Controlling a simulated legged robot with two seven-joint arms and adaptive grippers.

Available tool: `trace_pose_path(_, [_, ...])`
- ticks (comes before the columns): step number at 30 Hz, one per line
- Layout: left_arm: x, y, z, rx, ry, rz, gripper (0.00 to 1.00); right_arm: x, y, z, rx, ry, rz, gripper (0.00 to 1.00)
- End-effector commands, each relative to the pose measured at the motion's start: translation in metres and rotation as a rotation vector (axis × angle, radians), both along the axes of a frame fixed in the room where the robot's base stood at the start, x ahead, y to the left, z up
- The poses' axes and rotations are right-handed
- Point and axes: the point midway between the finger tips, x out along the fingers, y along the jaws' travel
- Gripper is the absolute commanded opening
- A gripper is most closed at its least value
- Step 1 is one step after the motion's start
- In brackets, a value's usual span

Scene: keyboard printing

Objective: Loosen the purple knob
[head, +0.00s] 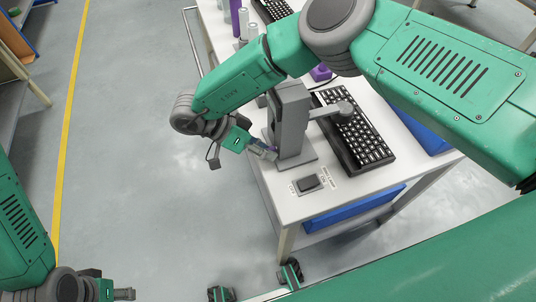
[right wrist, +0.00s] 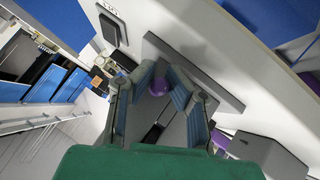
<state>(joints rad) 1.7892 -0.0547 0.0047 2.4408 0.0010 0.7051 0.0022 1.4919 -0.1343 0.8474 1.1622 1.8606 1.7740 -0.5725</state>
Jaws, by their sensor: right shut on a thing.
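My left gripper (head: 124,294) is at the bottom left of the head view, away from the table and empty. Its fingers are too small there to tell if they are open.
A black keyboard (head: 352,135) lies right of the stand on the white table (head: 330,205). A black switch (head: 309,184) is near the table's front edge. A blue bin (head: 350,212) is below. Purple and grey cylinders stand at the back. The floor left of the table is clear.

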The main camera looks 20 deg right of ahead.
Motion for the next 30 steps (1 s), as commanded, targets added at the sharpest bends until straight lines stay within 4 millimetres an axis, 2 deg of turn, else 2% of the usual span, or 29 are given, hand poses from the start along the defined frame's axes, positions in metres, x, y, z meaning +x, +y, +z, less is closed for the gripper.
trace_pose_path(1, [0.000,0.000,-0.011,0.000,0.000,0.000,0.40,0.004,0.002,-0.003,0.000,0.033,-0.001,0.00])
trace_pose_path(12, [0.000,0.000,-0.048,0.000,0.000,0.000,0.40,0.006,0.001,0.000,-0.016,0.345,0.003,0.00])
trace_pose_path(21, [0.000,0.000,-0.066,0.000,0.000,0.000,0.40,0.006,0.001,0.002,-0.022,0.494,0.006,0.00])
trace_pose_path(30, [0.000,0.000,-0.073,0.000,0.000,0.000,0.40,0.007,0.000,0.003,-0.022,0.558,0.006,0.00])
